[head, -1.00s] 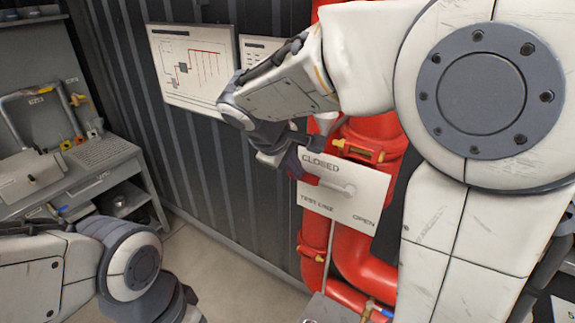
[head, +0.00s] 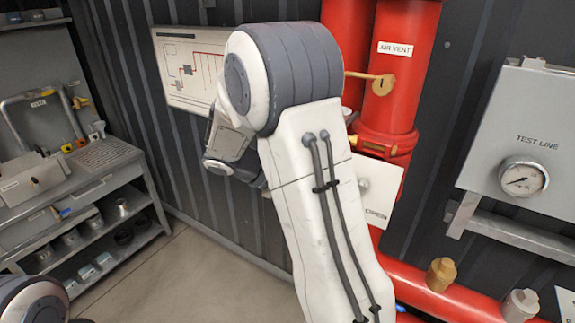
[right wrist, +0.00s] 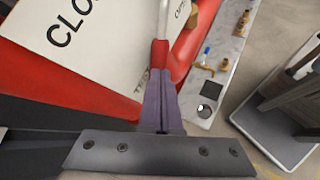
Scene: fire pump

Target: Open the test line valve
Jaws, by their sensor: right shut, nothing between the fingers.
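The test line valve's white plate (head: 378,192) is mostly hidden behind my right arm in the head view; its "OPEN" corner shows. In the right wrist view the plate (right wrist: 75,50) shows part of "CLOSED". The valve lever (right wrist: 163,20) is a pale rod with a red grip (right wrist: 160,54). My right gripper (right wrist: 160,75) has its purple fingers together, in line with the red grip's end. They look very close to it; I cannot tell whether they touch. The head view hides these fingers behind my arm. My left gripper is out of view.
Red pipes (head: 401,70) stand behind the plate, with a brass "AIR VENT" lever (head: 370,78). A grey "TEST LINE" panel with a gauge (head: 523,177) is at the right. A grey workbench with shelves (head: 105,190) stands at the left. Floor between is clear.

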